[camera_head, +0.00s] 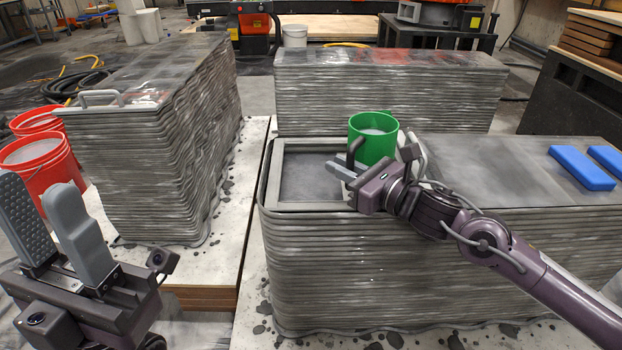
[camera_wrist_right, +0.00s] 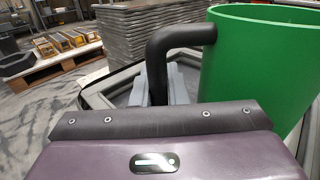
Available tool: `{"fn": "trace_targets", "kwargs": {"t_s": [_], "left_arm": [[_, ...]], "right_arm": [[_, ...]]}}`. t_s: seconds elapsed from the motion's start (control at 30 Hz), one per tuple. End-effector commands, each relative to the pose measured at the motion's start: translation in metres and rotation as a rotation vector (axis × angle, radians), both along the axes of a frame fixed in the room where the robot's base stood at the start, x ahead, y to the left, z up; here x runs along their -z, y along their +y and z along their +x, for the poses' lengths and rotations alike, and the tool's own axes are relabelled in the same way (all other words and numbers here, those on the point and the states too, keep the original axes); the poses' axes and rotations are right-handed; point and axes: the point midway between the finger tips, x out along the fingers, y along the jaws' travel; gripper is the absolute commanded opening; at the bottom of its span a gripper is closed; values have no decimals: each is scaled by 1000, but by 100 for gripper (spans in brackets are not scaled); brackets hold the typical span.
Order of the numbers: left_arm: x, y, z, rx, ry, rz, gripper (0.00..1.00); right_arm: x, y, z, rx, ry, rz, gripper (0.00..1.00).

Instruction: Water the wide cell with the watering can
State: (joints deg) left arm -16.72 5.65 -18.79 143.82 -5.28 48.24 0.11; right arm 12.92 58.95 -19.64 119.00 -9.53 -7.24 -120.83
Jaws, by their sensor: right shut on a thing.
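The green watering can (camera_head: 374,143) has a black handle and something greyish inside its open top. My right gripper (camera_head: 344,169) is shut on its handle, which also shows in the right wrist view (camera_wrist_right: 172,50). The can is upright, at the right end of the wide cell (camera_head: 293,163), a recessed rectangular opening in the layered concrete block. I cannot tell whether the can touches the block. No stream of water shows. My left gripper (camera_head: 52,205) is open and empty at the lower left, apart from the can.
Two blue blocks (camera_head: 581,168) lie on the block's top at the right. Red buckets (camera_head: 38,168) stand at the left beside another layered concrete block (camera_head: 150,150) with a metal handle on top. A third layered block (camera_head: 390,98) stands behind the can.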

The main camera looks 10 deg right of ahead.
Motion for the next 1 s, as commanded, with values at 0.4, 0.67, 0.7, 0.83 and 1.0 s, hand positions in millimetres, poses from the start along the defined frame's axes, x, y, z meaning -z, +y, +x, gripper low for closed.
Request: {"fn": "trace_targets", "kwargs": {"t_s": [0.4,0.67,0.7,0.83,1.0], "left_arm": [[3,0,0,-2,-10,2,36],[-10,0,0,-2,-10,2,36],[-13,0,0,-2,-10,2,36],[-18,0,0,-1,-10,2,36],[-17,0,0,-1,-11,2,36]], "right_arm": [[-5,-1,-1,-2,-20,28,0],[-28,-1,-1,-1,-21,27,0],[-33,-1,-1,-1,-21,27,0],[-43,-1,-1,-1,-21,28,0],[-43,-1,-1,-1,-19,28,0]]}}
